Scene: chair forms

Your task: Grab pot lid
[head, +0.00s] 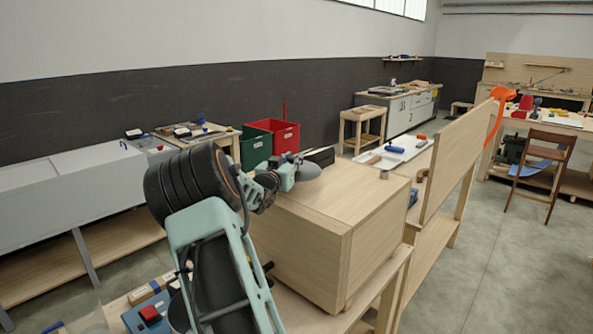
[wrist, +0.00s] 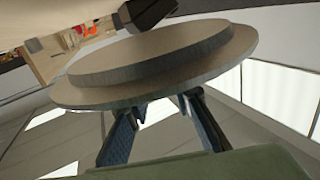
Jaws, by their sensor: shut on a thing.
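The pot lid (wrist: 165,55) is a round, stepped, grey-brown disc that fills the upper middle of the wrist view. My gripper (wrist: 163,101) is shut on it, with both blue-black fingers meeting its near rim. In the head view my gripper (head: 287,177) is at the back left of a wooden box, and the grey lid (head: 308,171) shows at its tip, over the box top. The lid's far side is hidden. A dark block (wrist: 150,14) shows just beyond the lid; I cannot tell whether it is part of it.
The large wooden box (head: 345,200) stands on a wooden bench under my arm. A dark object (head: 321,155) is just behind the lid. Red (head: 285,136) and green (head: 255,146) bins stand beyond. An upright wooden panel (head: 457,155) is to the right. Open floor lies at far right.

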